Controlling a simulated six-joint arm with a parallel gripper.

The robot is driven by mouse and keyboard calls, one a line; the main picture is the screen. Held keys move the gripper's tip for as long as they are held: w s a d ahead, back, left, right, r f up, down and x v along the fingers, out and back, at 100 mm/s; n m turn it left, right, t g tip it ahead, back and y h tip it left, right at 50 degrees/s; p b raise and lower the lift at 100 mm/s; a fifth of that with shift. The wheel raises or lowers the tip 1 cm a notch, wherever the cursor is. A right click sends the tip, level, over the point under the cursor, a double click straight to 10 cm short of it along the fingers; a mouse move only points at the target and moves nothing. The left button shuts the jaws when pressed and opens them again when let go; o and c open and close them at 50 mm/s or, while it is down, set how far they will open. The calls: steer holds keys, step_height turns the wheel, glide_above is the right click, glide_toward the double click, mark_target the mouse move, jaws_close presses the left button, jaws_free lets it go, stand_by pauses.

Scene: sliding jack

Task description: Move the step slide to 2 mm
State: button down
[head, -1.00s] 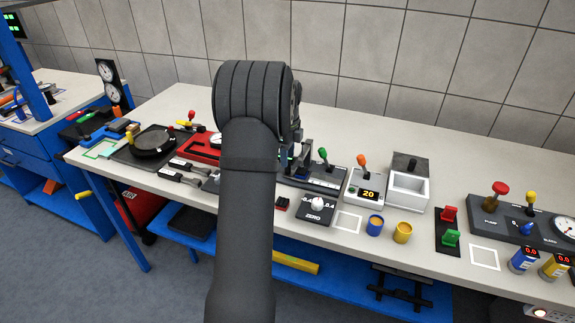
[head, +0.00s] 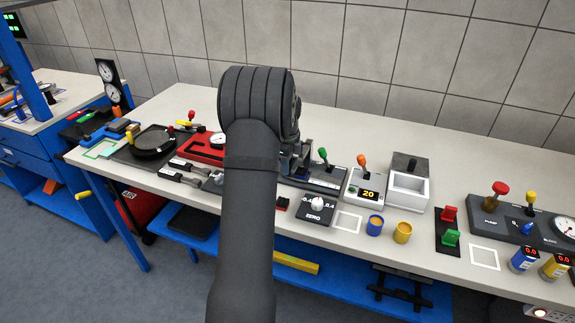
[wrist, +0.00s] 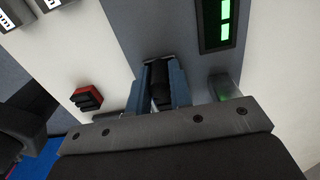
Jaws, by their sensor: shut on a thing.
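In the wrist view, my gripper (wrist: 159,80) is shut, with its two blue-grey fingers on either side of a small black piece (wrist: 158,98). The piece appears to be the handle of the step slide. It stands over a grey plate (wrist: 150,28) with a dark display (wrist: 217,20) showing green marks, too oblique to read. A translucent green part (wrist: 222,88) is just right of the fingers. In the head view, my arm hides most of the gripper and the slide's left part; a dark base with a green-knobbed lever (head: 322,154) shows to the right.
A red block (wrist: 86,97) lies left of the plate in the wrist view. A red gauge device (head: 203,148) is left of my arm.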

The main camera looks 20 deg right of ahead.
steer(key=w+a, duration=0.8)
steer(key=shift+w+a+r, duration=0.1)
steer(key=shift+w+a, duration=0.3)
steer(key=c, duration=1.3)
jaws_free()
steer(key=shift+a, duration=0.1)
steer(key=shift+r, duration=0.45)
step_height(320, 180, up, 16)
steer(key=shift+r, duration=0.25)
